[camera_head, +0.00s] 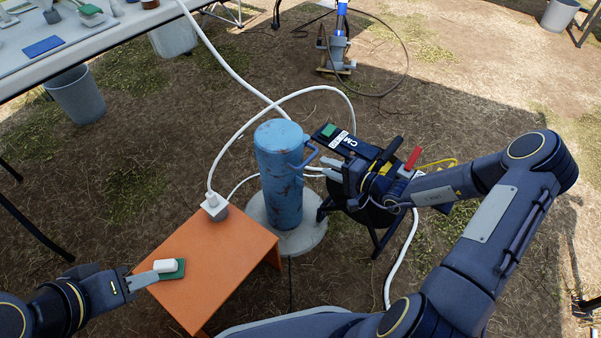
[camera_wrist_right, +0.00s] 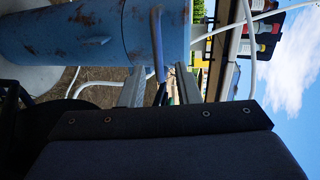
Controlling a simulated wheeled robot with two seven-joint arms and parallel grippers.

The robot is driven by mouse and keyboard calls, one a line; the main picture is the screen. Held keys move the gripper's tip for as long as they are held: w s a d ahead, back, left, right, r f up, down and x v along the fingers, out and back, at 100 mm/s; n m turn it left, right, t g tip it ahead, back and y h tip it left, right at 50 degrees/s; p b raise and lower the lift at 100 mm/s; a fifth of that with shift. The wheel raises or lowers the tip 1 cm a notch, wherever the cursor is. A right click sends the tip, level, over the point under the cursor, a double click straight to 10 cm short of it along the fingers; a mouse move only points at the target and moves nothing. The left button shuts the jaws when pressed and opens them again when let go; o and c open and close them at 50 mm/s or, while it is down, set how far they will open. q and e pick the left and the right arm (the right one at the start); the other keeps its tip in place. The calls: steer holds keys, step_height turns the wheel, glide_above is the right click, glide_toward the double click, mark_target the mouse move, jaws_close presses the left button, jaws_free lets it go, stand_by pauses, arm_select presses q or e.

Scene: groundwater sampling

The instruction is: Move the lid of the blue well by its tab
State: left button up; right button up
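The blue well (camera_head: 279,185) is an upright, rust-flecked blue cylinder on a round concrete pad. Its lid (camera_head: 279,133) sits on top, and a blue bent tab (camera_head: 308,156) sticks out to the right. My right gripper (camera_head: 329,168) is at the tab's side of the well. In the right wrist view the blue tab (camera_wrist_right: 157,45) reaches down between the two open fingers (camera_wrist_right: 161,84); no firm grip on it shows. My left gripper (camera_head: 150,279) is low at the left, over the orange table; its finger opening is unclear.
A green and white block (camera_head: 168,268) is at the left fingertips by the orange table (camera_head: 222,255). A white plug (camera_head: 214,207) with a cable stands on that table. A black reel (camera_head: 375,190) is behind my right gripper. A grey worktable (camera_head: 90,45) is at the upper left.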

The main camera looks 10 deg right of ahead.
mark_target(309, 158)
steer(key=b+x, duration=0.2)
steer(key=x, duration=0.6)
steer(key=shift+f, duration=0.15)
jaws_close()
